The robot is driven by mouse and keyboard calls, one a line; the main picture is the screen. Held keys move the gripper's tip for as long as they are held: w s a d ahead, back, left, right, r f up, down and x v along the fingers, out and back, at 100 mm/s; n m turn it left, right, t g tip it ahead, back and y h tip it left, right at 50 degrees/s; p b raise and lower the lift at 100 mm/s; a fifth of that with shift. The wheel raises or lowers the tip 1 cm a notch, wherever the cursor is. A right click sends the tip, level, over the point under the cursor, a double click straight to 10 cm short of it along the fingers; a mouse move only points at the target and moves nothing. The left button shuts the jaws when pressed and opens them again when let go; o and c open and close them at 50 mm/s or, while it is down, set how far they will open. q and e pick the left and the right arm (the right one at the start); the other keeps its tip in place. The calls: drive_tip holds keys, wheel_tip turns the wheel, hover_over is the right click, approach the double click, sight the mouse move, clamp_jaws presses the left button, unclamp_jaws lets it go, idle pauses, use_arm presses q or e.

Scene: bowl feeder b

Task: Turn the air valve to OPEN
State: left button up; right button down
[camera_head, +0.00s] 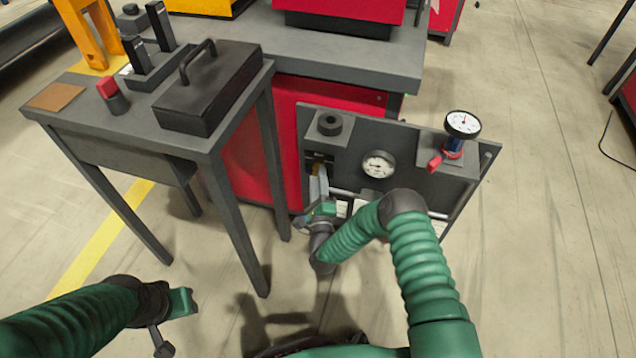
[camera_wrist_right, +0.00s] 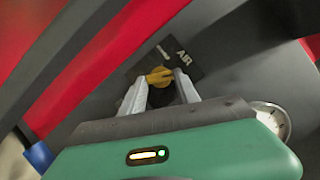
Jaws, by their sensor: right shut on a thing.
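The air valve's yellow handle (camera_wrist_right: 160,77) shows in the right wrist view, in front of a dark plate lettered AIR (camera_wrist_right: 189,69). The rest of the plate's lettering is too small or hidden to read. My right gripper (camera_wrist_right: 161,86) is shut on the yellow handle, one pale finger on each side of it. In the head view my right gripper (camera_head: 319,178) reaches to the left part of the grey panel, and its fingers mostly hide the valve. My left gripper (camera_head: 172,318) is low at the left, away from the panel; its finger opening is not clear.
The grey panel (camera_head: 341,182) also bears a round gauge (camera_head: 379,164) and, at right, a second gauge (camera_head: 462,124) above a red-handled fitting (camera_head: 448,155). A grey table (camera_head: 150,131) with a black lidded box (camera_head: 210,87) stands left. Open floor lies right.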

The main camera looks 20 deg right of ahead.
drive_tip(key=shift+f+m+t+h+b, duration=0.2)
drive_tip(key=shift+m+h+b, duration=0.25)
drive_tip(key=shift+m, duration=0.5)
drive_tip(key=shift+f+m+t+h+b, duration=0.1)
drive_tip(key=shift+f+m+h+b, duration=0.35)
drive_tip(key=shift+m, duration=0.5)
drive_tip(key=shift+r+m, duration=0.2)
drive_tip(key=shift+m, duration=0.1)
drive_tip(key=c, duration=0.9)
unclamp_jaws()
drive_tip(key=shift+r, duration=0.1)
